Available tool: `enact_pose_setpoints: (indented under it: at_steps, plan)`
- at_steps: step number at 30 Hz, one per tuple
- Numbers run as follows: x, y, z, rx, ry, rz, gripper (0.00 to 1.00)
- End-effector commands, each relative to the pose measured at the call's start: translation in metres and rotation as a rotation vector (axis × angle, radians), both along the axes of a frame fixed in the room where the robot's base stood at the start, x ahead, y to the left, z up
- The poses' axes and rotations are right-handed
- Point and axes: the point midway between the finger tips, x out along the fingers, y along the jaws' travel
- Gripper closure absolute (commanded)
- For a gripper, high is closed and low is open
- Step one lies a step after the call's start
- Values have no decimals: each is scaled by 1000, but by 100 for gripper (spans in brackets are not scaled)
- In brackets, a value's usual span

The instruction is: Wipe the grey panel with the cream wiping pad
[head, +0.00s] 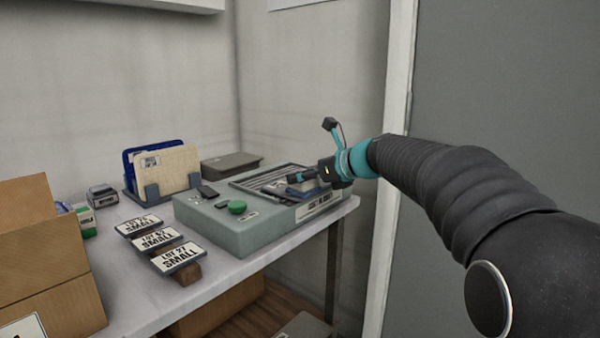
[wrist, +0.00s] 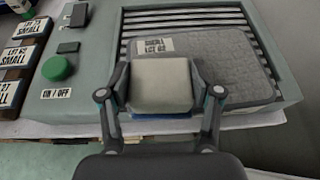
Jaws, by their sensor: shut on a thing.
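My gripper (wrist: 161,90) is shut on the cream wiping pad (wrist: 161,82), one finger on each side of it. The pad has a pale top and a blue lower edge. The grey panel (wrist: 225,65) is quilted, has a white label, and lies on dark slats in a pale green machine (wrist: 95,50). The pad is over the panel's near left part in the wrist view and hides it there; I cannot tell whether they touch. In the head view, my gripper (head: 308,177) is over the machine's right part.
The machine's green button (head: 237,207) and dark switches are left of the slats. Labelled plates (head: 178,256) stand on the table to the left, near a cardboard box (head: 45,260). A file holder (head: 153,190) and a grey case (head: 230,163) are behind.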

Motion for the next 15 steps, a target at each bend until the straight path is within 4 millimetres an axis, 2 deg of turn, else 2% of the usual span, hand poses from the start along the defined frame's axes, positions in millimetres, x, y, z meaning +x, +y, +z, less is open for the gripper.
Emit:
enact_pose_setpoints:
  at_steps: [15]
  plan:
    - [22,-15,-1,1,1,0,73]
